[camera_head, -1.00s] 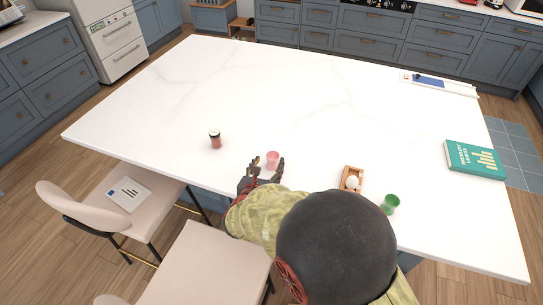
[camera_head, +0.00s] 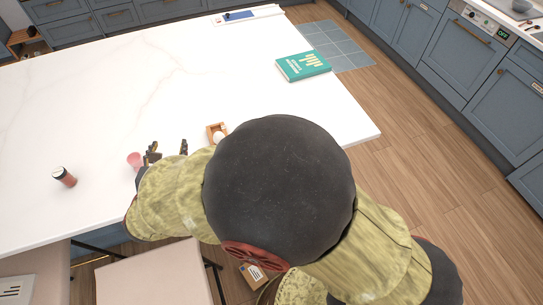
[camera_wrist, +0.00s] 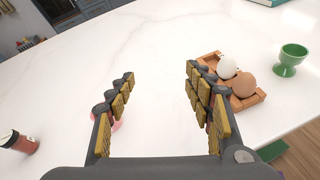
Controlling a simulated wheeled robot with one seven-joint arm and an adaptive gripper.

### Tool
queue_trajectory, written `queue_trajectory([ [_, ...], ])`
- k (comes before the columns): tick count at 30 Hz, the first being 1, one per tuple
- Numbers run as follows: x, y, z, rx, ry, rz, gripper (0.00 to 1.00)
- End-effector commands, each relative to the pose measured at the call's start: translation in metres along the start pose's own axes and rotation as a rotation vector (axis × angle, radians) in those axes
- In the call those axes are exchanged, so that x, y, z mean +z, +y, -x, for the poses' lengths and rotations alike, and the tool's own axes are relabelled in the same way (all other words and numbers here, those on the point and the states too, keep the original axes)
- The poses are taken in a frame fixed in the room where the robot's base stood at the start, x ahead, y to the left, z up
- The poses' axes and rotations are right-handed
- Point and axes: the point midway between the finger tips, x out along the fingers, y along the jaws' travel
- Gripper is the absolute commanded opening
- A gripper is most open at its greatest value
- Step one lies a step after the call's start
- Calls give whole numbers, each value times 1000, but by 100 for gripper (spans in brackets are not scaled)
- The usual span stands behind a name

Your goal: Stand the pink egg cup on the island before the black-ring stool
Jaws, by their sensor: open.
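The pink egg cup (camera_head: 134,160) stands on the white marble-topped island (camera_head: 130,90) near its front edge. My gripper (camera_head: 167,150) is open and empty, low over the island just right of the cup. In the wrist view the cup (camera_wrist: 118,124) shows only in part, mostly hidden behind my left finger; I cannot tell if they touch. Two beige stool seats show at the front: one (camera_head: 160,275) bare, the other (camera_head: 15,288) bearing a white printed item. I see no black ring on either.
A dark red jar (camera_head: 64,177) stands left of the cup. A wooden egg tray (camera_wrist: 246,102) holding a white and a brown egg and a green egg cup (camera_wrist: 290,60) stand to the right. A teal book (camera_head: 303,66) lies farther back. The island's middle is clear.

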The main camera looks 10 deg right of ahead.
Motion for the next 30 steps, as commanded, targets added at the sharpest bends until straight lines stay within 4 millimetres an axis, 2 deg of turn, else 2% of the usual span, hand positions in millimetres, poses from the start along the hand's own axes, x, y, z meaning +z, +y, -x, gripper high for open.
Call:
queue_trajectory([
  [1,31,-36,-6,-89,1,-118,52],
  [4,75,-112,-6,-273,11,-374,52],
  [6,100,-165,3,-401,14,-573,52],
  [9,121,-235,27,-570,13,-867,52],
  [12,130,-290,60,-718,4,-1169,52],
  [15,132,-329,98,-839,-9,-1478,52],
  [19,128,-358,146,-954,-27,-1886,52],
  [24,125,-362,192,-1015,-35,-2352,52],
  [27,125,-357,208,-1018,-31,-2537,52],
  [30,126,-353,216,-1014,-23,-2643,52],
])
